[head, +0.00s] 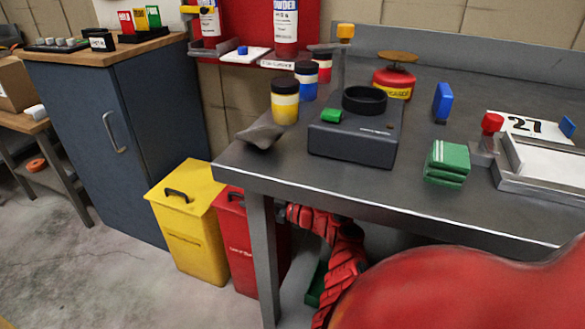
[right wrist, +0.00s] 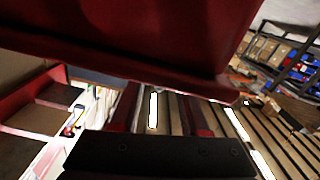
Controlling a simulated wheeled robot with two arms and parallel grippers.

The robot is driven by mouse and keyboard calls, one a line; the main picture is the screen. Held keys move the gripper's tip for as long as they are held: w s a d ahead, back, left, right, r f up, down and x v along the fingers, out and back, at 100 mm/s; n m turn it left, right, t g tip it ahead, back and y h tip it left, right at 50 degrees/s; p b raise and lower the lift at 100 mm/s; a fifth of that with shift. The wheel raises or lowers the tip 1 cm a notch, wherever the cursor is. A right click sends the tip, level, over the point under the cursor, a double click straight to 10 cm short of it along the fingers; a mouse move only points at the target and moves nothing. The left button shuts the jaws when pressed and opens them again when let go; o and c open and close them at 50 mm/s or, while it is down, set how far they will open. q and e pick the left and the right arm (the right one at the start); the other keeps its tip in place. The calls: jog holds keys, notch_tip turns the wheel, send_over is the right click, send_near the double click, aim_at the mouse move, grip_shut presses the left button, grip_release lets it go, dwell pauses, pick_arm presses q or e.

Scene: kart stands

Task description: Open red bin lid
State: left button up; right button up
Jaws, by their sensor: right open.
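The red bin (head: 240,240) stands on the floor beside the yellow bin, partly hidden by a table leg. Its lid looks shut; only the left part of its top shows. My right arm reaches under the table, and my right gripper (head: 287,212) is at the bin's right side, near its top, largely hidden. In the right wrist view the two fingers of my right gripper (right wrist: 163,100) are apart with nothing seen between them. A broad red surface (right wrist: 120,40), likely the red bin, is close above them; contact cannot be told. My left gripper is not in view.
The yellow bin (head: 185,235) touches or nearly touches the red bin. The grey table (head: 330,185) covers my right arm, and its front leg (head: 263,255) stands before the bin. A blue cabinet (head: 120,140) is at the left. The floor in front of the bins is clear.

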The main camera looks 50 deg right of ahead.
jog(key=p+v, duration=0.3)
jog(key=v, duration=0.9)
jog(key=shift+s, duration=0.35)
jog(key=shift+d, duration=0.1)
